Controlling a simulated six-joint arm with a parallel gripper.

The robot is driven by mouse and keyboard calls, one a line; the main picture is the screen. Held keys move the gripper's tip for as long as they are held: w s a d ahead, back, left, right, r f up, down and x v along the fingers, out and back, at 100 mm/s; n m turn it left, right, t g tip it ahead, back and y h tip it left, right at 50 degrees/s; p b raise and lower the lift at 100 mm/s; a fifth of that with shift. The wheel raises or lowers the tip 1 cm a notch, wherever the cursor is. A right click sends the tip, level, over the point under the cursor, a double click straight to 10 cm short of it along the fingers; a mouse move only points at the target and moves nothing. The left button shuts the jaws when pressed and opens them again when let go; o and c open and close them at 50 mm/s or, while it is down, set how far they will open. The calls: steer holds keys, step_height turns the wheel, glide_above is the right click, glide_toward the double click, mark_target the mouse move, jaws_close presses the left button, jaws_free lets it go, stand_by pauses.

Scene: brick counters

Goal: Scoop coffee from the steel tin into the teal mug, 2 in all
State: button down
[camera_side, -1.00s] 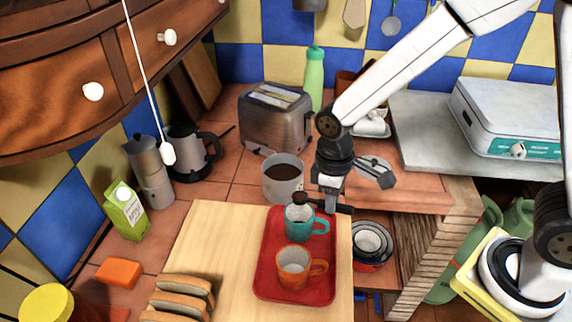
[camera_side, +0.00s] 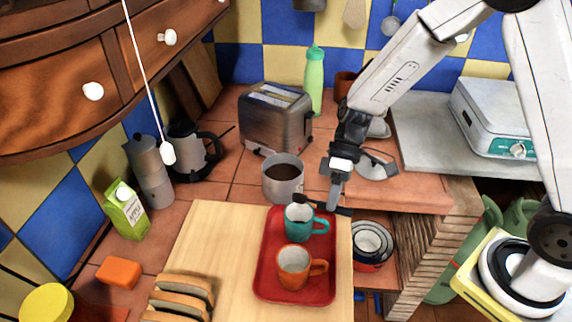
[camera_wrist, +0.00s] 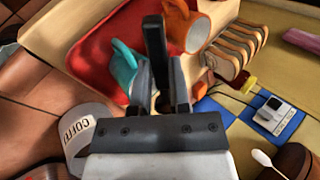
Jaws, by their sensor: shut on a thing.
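The steel tin (camera_side: 284,192), open and holding dark coffee, stands behind the board; its lettered side shows in the wrist view (camera_wrist: 84,132). The teal mug (camera_side: 306,232) stands upright on the red tray; it also shows in the wrist view (camera_wrist: 122,68). My gripper (camera_side: 333,202) is shut on a dark scoop (camera_side: 343,211), whose handle shows between the fingers in the wrist view (camera_wrist: 155,45). The scoop's bowl end is over the teal mug's back rim and looks tilted. I cannot see whether coffee is in the scoop or how much is in the mug.
An orange mug (camera_side: 293,268) stands on the red tray (camera_side: 262,285) in front of the teal mug. Bread slices (camera_side: 180,298) lie at the board's front left. A toaster (camera_side: 272,118) stands behind the tin. Nested bowls (camera_side: 371,245) sit right of the board.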

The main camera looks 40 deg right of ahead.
steer(key=shift+w+d+f+g+y, duration=0.1)
steer(key=shift+f+g+y, duration=0.1)
steer(key=shift+g+y, duration=0.65)
steer(key=shift+d+f+g+y, duration=0.15)
steer(key=shift+g+y, duration=0.2)
steer(key=shift+y, duration=1)
steer(key=shift+w+d+f+g+y, duration=0.1)
steer(key=shift+f+g+y, duration=0.1)
steer(key=shift+g+y, duration=0.65)
steer(key=shift+y, duration=0.45)
steer(key=shift+r+t, duration=0.1)
steer(key=shift+t, duration=0.15)
